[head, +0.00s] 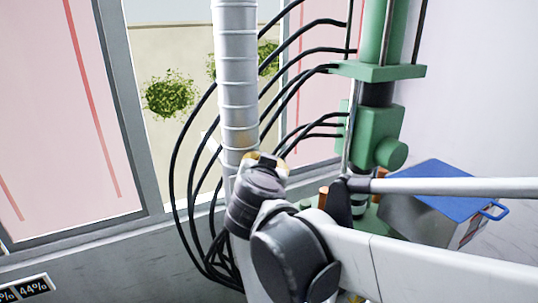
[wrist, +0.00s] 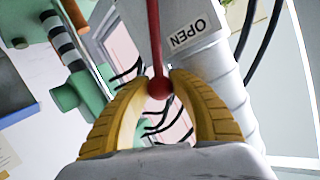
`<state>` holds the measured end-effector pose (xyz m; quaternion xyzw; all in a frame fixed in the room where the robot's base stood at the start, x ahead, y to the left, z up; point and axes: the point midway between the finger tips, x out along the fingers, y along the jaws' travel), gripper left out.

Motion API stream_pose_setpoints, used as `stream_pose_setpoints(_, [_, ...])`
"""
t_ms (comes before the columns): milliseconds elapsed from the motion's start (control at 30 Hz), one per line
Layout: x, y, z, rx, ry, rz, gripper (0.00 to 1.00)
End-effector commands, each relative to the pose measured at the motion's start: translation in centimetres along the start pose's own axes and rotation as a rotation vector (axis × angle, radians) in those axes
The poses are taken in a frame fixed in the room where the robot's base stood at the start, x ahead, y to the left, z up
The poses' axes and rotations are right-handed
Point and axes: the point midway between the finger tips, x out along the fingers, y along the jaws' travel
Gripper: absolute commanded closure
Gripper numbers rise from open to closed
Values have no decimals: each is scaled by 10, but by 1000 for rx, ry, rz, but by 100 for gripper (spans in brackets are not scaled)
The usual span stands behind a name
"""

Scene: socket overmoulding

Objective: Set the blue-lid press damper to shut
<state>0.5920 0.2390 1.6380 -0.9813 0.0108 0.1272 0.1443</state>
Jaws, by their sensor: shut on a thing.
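The damper handle is a thin red rod (wrist: 154,40) with a round red knob (wrist: 160,88) at its end, in the wrist view. It lies in front of a grey duct (wrist: 220,75) that carries a white OPEN label (wrist: 188,34). My gripper (wrist: 157,86) has its two yellow fingers closed around the red knob. In the head view the ribbed duct (head: 238,80) stands upright, and my gripper (head: 262,160) is against its lower part. The handle is hidden there. The blue-lidded box (head: 438,190) stands at the right.
A green press (head: 380,125) stands right of the duct. Several black hoses (head: 190,140) loop around the duct from the press. Pink window panels (head: 70,110) lie behind at the left. My arm crosses the lower right.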

Motion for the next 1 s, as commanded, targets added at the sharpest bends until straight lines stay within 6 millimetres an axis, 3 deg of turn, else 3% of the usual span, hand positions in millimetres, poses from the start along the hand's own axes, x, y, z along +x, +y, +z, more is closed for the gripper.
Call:
stream_pose_setpoints(333, [10, 17, 4, 132, -87, -6, 100])
stream_pose_setpoints(867, [12, 19, 5, 156, -105, -9, 100])
stream_pose_setpoints(900, [12, 19, 5, 156, -105, -9, 73])
stream_pose_setpoints(1000, [12, 19, 5, 156, -105, -9, 49])
